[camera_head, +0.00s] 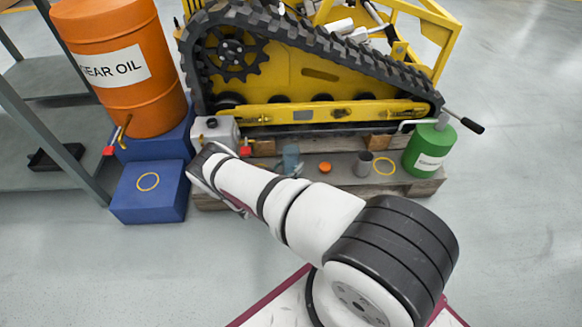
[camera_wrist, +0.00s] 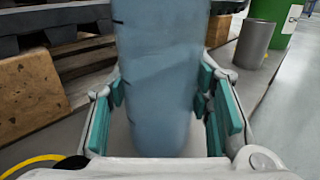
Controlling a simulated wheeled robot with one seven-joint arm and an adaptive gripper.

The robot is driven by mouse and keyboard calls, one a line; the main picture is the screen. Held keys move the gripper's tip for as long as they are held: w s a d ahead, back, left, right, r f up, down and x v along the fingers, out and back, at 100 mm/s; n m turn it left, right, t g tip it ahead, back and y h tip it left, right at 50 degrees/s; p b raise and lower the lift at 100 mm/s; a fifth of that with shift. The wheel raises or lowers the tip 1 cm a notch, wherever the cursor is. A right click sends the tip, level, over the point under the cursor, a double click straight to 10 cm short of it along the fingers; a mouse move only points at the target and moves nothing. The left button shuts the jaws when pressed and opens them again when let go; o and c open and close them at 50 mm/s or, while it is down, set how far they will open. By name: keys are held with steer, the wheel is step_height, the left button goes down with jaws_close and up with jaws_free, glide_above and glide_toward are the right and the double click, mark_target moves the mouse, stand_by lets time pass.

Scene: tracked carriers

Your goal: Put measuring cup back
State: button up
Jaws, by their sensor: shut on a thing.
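The measuring cup (camera_wrist: 158,60) is a tall blue-grey vessel, close to upright in the wrist view. My gripper (camera_wrist: 160,98) is shut on it, with teal finger pads on its left and right sides. In the head view, the cup (camera_head: 291,157) shows just above my arm, over the wooden pallet, and my arm hides most of the gripper. I cannot tell whether its base touches the surface. Yellow rings lie on the blue box (camera_head: 148,181) and on the pallet deck (camera_head: 384,166). Part of a yellow ring (camera_wrist: 30,164) also shows at the lower left of the wrist view.
A grey cylinder (camera_head: 363,164), an orange cap (camera_head: 324,167) and a green container (camera_head: 428,148) stand right of the cup. The yellow tracked carrier (camera_head: 300,80) rises behind. An orange gear oil drum (camera_head: 125,65) and a shelf (camera_head: 40,130) are left. Floor at right is clear.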

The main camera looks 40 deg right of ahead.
steer(key=shift+f, duration=0.1)
steer(key=o, duration=1.3)
steer(key=shift+o, duration=0.2)
steer(key=shift+r, duration=0.2)
steer(key=s+a+p, duration=0.2)
steer(key=a, duration=1)
steer(key=shift+s, duration=0.15)
